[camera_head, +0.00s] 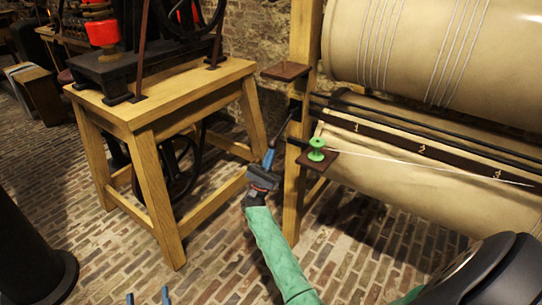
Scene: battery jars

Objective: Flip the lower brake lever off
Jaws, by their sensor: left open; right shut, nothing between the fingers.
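A thin dark rod (282,129), which looks like the lower brake lever, slants down and left from the wooden post of the roller frame. My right gripper (269,158) has its blue fingertips shut and empty at the rod's lower end. I cannot tell whether they touch. My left gripper (148,297) shows only as two blue fingertips, open and apart, at the bottom edge, over the brick floor. The rod's mount at the post is small and dark.
A wooden table (160,90) bearing a black machine stands left of my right gripper. The wooden post (303,35) carries large cream rollers (415,50). A green spool (316,150) sits on a small brown shelf (318,167). A dark column (25,255) stands at left. Brick floor is open between.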

